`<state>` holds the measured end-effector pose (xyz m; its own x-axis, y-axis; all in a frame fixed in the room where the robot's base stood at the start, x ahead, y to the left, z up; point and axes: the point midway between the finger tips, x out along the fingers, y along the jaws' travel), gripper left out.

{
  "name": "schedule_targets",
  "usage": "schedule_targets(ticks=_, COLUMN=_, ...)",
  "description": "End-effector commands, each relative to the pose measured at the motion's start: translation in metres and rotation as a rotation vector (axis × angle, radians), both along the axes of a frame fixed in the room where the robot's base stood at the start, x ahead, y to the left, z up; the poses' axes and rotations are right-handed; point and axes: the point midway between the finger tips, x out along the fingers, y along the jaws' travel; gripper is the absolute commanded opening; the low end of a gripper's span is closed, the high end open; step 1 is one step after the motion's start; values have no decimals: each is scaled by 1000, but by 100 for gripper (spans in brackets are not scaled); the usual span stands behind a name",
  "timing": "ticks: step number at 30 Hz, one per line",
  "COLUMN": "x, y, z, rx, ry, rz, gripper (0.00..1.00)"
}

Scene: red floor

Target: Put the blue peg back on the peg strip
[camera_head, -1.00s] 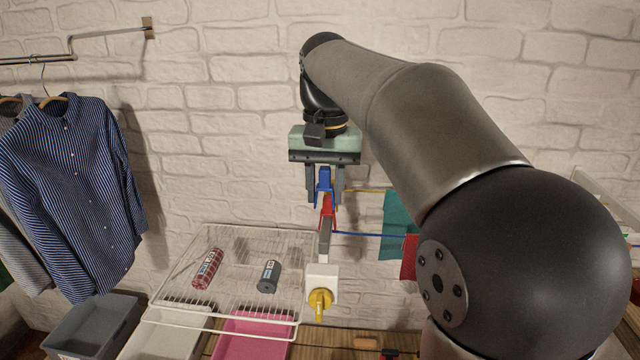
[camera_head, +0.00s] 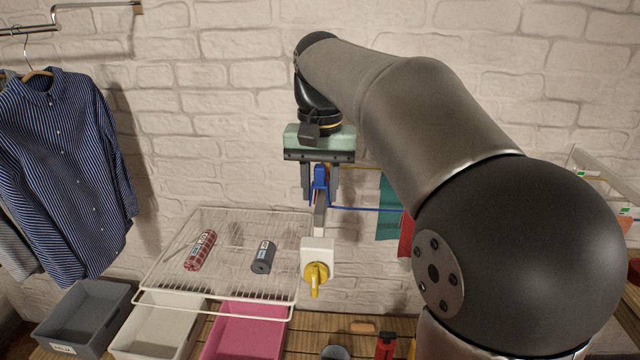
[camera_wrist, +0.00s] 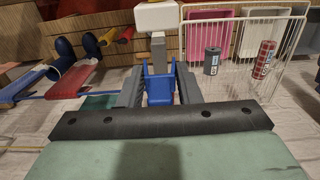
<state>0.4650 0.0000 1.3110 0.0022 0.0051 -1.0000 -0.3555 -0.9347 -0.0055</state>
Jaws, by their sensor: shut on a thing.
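The blue peg (camera_head: 319,180) is held between the two fingers of my gripper (camera_head: 320,186), which is shut on it. It also shows in the wrist view (camera_wrist: 159,84) between the fingers. A grey strip (camera_head: 320,217), likely the peg strip, runs up from the white block (camera_head: 317,251) to just below the blue peg. In the wrist view the strip (camera_wrist: 158,53) lies directly beyond the peg. I cannot tell whether the peg touches it. No red peg shows on the strip now; that spot is covered by the blue peg and gripper in the head view.
A blue line (camera_head: 365,209) with a teal cloth (camera_head: 389,207) and a red cloth (camera_head: 406,237) is close on the right.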

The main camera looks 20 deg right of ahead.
Motion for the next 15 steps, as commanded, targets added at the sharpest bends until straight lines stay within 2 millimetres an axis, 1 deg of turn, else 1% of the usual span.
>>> schedule_targets(ticks=1, x=0, y=0, z=-6, rx=0, ry=0, rz=0, gripper=9)
schedule_targets(ticks=15, x=0, y=0, z=-33, rx=0, ry=0, rz=0, gripper=9)
